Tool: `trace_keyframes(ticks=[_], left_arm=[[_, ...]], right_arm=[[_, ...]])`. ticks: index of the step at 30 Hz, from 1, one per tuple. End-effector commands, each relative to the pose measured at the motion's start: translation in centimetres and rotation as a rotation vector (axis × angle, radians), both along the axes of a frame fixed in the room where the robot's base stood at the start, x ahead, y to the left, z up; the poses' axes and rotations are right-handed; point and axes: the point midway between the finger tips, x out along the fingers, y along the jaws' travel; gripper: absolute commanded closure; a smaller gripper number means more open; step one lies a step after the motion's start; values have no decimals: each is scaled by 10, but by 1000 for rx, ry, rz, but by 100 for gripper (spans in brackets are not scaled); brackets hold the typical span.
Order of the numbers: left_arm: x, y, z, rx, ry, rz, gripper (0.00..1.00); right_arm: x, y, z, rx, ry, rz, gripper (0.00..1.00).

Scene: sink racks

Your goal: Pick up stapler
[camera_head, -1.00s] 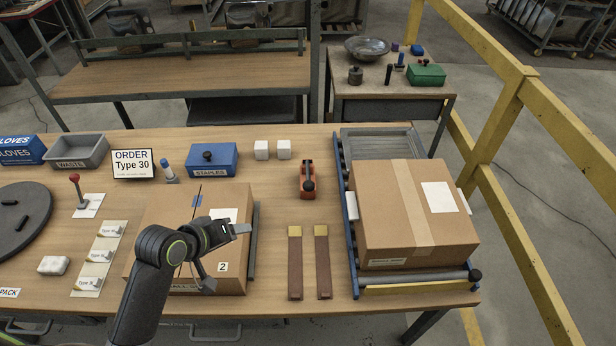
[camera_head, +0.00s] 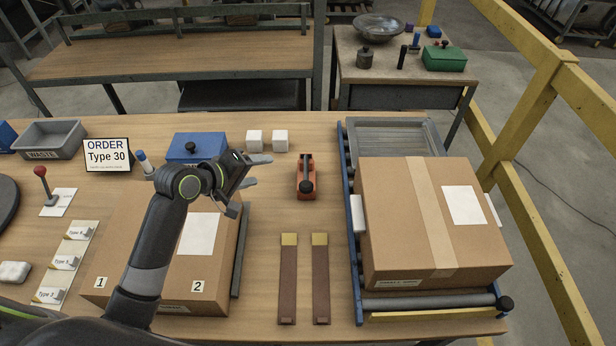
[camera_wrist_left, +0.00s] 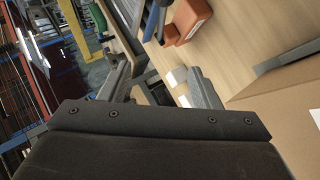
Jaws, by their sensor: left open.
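The stapler (camera_head: 306,190) is orange-red with a black lever and knob on top. It stands on the wooden table right of centre, and its orange body also shows at the top of the left wrist view (camera_wrist_left: 191,17). My left gripper (camera_head: 258,171) is to the left of the stapler, above the table, with its fingers pointing right. In the left wrist view its two fingers (camera_wrist_left: 160,82) are apart with nothing between them. It is not touching the stapler. My right gripper is not in view.
A large carton (camera_head: 405,225) on a roller rack stands right of the stapler. Another carton (camera_head: 218,262) lies under my left arm. A blue staples box (camera_head: 207,144), partly hidden by my arm, and two white blocks (camera_head: 280,140) are behind. Two brown strips (camera_head: 288,275) lie in front.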

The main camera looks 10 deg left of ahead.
Motion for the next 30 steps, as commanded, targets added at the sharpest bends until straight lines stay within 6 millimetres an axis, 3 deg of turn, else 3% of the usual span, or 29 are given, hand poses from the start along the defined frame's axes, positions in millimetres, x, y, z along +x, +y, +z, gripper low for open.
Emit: trace_keyframes(ticks=[1, 4, 24, 30], left_arm=[[0, 0, -9, -1, -1, 0, 43], [2, -1, -13, -1, 0, 0, 43], [72, -45, -65, -1, 1, 0, 43], [85, -52, -75, -1, 0, 1, 43]], right_arm=[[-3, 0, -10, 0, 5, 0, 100], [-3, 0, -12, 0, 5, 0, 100], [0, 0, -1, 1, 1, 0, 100], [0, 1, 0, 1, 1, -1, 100]])
